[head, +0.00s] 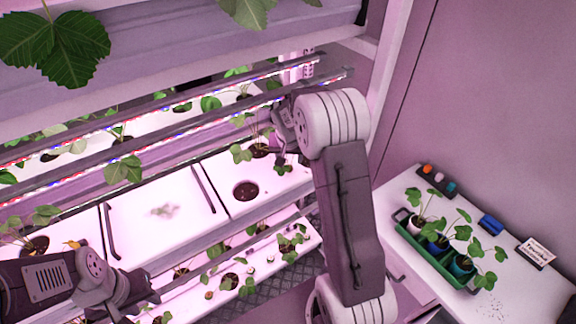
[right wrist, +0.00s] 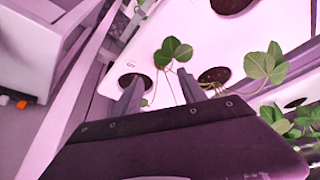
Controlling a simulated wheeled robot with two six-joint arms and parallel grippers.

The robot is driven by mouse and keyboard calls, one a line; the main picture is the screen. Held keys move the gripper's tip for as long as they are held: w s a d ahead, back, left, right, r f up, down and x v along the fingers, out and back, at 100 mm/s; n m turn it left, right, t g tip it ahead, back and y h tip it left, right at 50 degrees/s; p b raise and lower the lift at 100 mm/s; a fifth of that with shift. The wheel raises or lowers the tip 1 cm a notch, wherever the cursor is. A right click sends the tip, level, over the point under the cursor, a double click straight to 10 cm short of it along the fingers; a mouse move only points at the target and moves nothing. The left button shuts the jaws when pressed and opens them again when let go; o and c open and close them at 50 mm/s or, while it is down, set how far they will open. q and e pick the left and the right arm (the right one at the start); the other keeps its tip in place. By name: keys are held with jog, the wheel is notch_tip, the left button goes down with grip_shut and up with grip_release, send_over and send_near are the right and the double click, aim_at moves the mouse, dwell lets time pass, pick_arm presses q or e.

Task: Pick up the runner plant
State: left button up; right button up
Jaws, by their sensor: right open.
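A small runner plant with a few green leaves (right wrist: 173,52) shows in the right wrist view, just beyond and between my right fingertips. Thin stems run down from it between the fingers. My right gripper (right wrist: 160,85) is open, with one finger on each side of the stems; I see no contact. In the head view, leaves near a planting hole (head: 283,160) lie below my right wrist, whose gripper is largely hidden there. My left gripper (head: 143,291) is low at the left over the lower rack, its jaw gap unclear.
White rack panels with dark planting holes (head: 246,190) and handles fill the middle. Light bars (head: 180,110) cross above them. A white side table (head: 540,297) at right holds a green tray (head: 437,262) of potted plants, a blue block (head: 491,224) and a sign (head: 536,253).

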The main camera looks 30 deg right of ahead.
aim_at(289, 166)
jog(key=shift+w+a+f, duration=0.2)
jog(key=shift+w+f, duration=0.2)
jog(key=shift+f, duration=0.2)
jog(key=p+x, duration=0.1)
jog(key=x, duration=0.1)
jog(key=p+x, duration=0.1)
jog(key=x, duration=0.1)
jog(key=shift+s+d+f, duration=0.15)
jog(key=shift+d+f, duration=0.1)
jog(key=shift+d, duration=0.2)
jog(key=shift+w+f, duration=0.3)
jog(key=shift+f, duration=0.1)
jog(key=shift+a, duration=0.1)
jog(key=shift+c, duration=1)
pick_arm(q)
notch_tip(289, 166, up, 2)
jog(key=shift+a+r, duration=0.15)
pick_arm(e)
jog(key=shift+s, duration=0.1)
grip_shut()
